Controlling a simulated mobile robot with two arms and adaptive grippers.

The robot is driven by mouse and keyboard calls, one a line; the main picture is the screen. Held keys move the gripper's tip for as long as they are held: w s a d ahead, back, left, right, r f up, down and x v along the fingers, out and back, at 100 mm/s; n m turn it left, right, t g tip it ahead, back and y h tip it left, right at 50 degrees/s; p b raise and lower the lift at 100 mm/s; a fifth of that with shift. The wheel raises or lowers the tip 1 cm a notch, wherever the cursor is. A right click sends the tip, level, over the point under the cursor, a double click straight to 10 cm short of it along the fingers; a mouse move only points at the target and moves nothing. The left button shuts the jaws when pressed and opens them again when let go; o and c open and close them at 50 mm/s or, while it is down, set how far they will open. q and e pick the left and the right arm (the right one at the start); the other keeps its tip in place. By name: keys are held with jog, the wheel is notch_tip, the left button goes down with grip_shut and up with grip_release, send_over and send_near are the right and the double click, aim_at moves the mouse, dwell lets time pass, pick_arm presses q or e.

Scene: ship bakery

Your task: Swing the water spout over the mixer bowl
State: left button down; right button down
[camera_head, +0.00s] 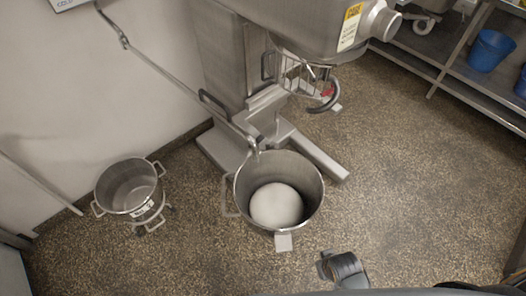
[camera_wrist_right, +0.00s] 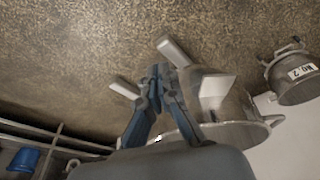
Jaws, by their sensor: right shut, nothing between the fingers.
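The water spout (camera_head: 178,82) is a long thin metal pipe that runs from the wall at upper left down to the mixer bowl. Its bent tip (camera_head: 255,147) shows at the bowl's rear-left rim; I cannot tell exactly how far inside the rim it lies. The steel mixer bowl (camera_head: 308,211) stands below the mixer with a white heap (camera_head: 277,204) in it. My right gripper (camera_head: 325,266) is in front of the bowl, to the right, apart from the spout. In the right wrist view its fingers (camera_wrist_right: 158,72) are shut and empty, with the bowl (camera_wrist_right: 238,132) behind. My left gripper is not in view.
The mixer (camera_head: 222,60) stands behind the bowl, with its hook and guard (camera_head: 300,78) at upper right. A smaller bowl on a wheeled stand (camera_head: 130,187) is at left. A steel shelf (camera_head: 470,78) with a blue bucket (camera_head: 490,50) is at upper right. Floor at right is clear.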

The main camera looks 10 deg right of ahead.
aim_at(256, 151)
jog(key=w+d+r+n+t, duration=0.15)
jog(key=w+r+t, duration=0.35)
jog(key=r, duration=0.5)
jog(key=w+r+n+t, duration=0.2)
jog(key=w+r+t, duration=0.1)
jog(key=w+r, duration=0.55)
jog(key=w+d+r+n+t, duration=0.1)
jog(key=w+r+t, duration=0.35)
jog(key=r, duration=0.75)
jog(key=w+a+r+n+t+y, duration=0.3)
jog(key=a+r+n+y, duration=0.1)
jog(key=r+n, duration=0.15)
jog(key=s+a+n+g+y, duration=0.8)
jog(key=a+n+g+y, duration=0.4)
jog(key=n, duration=0.5)
jog(key=shift+t+y, duration=0.5)
jog(key=shift+t, duration=0.15)
jog(key=w+a+p, duration=0.1)
jog(key=w, duration=0.1)
jog(key=w+a+p, duration=0.1)
jog(key=w+a, duration=0.1)
jog(key=w+a+p, duration=0.2)
jog(key=w, duration=0.1)
jog(key=shift+f, duration=0.4)
jog(key=shift+w+d+f, duration=0.1)
jog(key=shift+w+d, duration=0.05)
jog(key=shift+d, duration=0.15)
